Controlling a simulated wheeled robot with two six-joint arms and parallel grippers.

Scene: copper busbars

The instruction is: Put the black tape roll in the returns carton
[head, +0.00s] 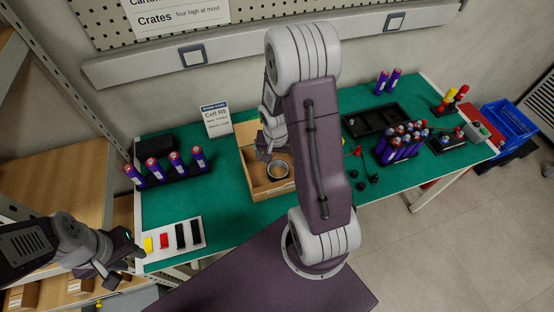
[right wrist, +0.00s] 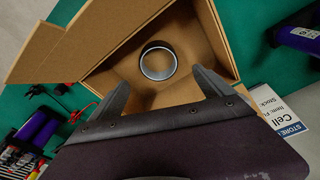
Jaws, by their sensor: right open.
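The black tape roll (right wrist: 158,76) lies flat inside the open cardboard returns carton (right wrist: 113,82), on its floor. In the head view the roll (head: 278,177) shows near the front of the carton (head: 262,192). My right gripper (right wrist: 161,84) is open and empty above the carton, with its fingers spread and the roll beyond and between them. In the head view my right arm hides the carton's right part and most of that gripper (head: 264,154). My left gripper (head: 122,262) is at the left, off the table's front left corner; its jaw gap is unclear.
A rack of purple cells (head: 168,168) stands left of the carton, behind a white board with coloured pieces (head: 174,237). A white sign (head: 216,119) stands behind the carton. Black trays (head: 376,119) and more cells (head: 402,143) fill the right side. Green mat is clear between board and carton.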

